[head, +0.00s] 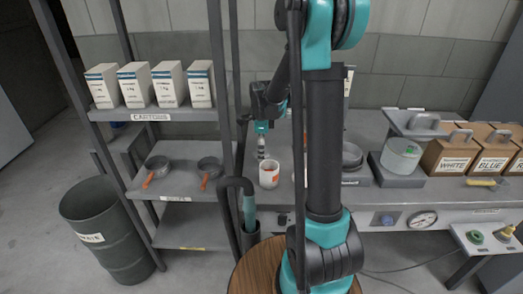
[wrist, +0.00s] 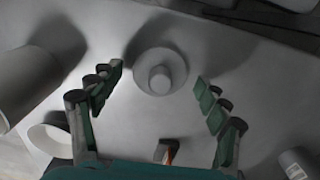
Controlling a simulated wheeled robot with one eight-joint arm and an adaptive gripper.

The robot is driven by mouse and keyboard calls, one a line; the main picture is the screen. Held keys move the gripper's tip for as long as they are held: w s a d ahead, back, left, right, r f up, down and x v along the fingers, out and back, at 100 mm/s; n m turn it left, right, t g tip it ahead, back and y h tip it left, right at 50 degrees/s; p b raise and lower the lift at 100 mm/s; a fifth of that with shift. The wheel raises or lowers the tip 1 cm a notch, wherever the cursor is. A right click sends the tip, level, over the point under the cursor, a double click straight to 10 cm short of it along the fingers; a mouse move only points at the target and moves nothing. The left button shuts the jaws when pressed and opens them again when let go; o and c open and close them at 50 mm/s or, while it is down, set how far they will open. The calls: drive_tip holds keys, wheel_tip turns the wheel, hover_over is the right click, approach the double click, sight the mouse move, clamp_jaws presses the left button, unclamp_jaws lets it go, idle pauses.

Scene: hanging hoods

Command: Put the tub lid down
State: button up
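The tub lid appears as a pale round disc with a knob (wrist: 160,72) in the wrist view, over the grey worktop. My gripper (wrist: 158,85) has its two green-and-black fingers spread wide on either side of it, with gaps between fingers and disc. Whether the disc rests on the surface is hard to tell. In the head view my gripper (head: 262,152) points down just behind a white tub with an orange mark (head: 269,174); the lid cannot be made out there. A pale open-topped round container (wrist: 50,139) shows at lower left in the wrist view.
A larger pale cylinder (wrist: 24,84) stands left in the wrist view, and a small bottle (wrist: 293,164) lower right. Shelves with white cartons (head: 167,84) and pans (head: 158,166) stand left.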

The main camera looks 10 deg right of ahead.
drive_tip(key=shift+r, duration=0.1)
wheel_tip(320, 180, up, 12)
idle(0.6)
drive_tip(key=shift+s, duration=0.15)
